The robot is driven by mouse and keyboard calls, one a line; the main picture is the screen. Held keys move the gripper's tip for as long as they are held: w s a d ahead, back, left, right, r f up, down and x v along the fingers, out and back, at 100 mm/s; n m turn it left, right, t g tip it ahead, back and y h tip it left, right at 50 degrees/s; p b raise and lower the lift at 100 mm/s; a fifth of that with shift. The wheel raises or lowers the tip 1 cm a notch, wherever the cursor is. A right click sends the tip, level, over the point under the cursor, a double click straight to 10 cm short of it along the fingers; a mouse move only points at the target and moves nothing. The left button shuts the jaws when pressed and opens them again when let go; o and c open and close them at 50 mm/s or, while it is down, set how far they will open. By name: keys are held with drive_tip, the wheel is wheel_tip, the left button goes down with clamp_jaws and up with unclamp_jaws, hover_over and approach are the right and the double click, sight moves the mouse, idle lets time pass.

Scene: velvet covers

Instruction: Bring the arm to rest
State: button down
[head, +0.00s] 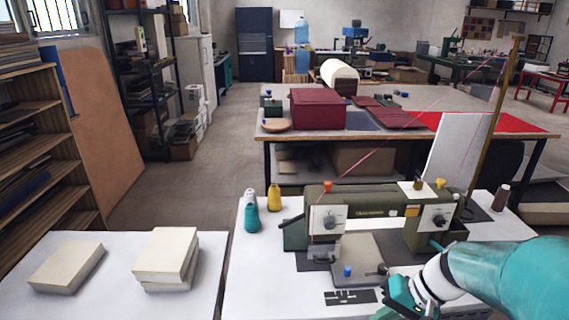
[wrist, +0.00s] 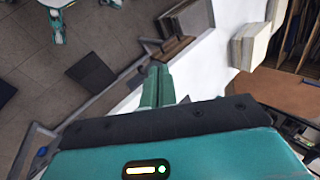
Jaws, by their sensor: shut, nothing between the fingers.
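My teal arm (head: 515,275) reaches in from the lower right of the head view, in front of the sewing machine (head: 375,222). My gripper (wrist: 158,76) shows in the wrist view with its two teal fingers together and nothing between them. The fingers point over the edge of a white table, with grey floor beyond. In the head view the arm runs down to the bottom edge, and I cannot make out the fingertips there.
Cream blocks (head: 166,257) lie on another white table at left. A work table with a dark red box (head: 317,109) stands behind. Floor shows between the tables.

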drive_tip(key=s+a+r+n+t+h, duration=0.2)
drive_tip(key=s+a+r+t+h, duration=0.2)
drive_tip(key=r, duration=0.7)
drive_tip(key=s+h, duration=0.2)
drive_tip(key=s, duration=0.2)
drive_tip(key=shift+a+r+t+h, duration=0.15)
drive_tip(key=shift+t+h, duration=0.15)
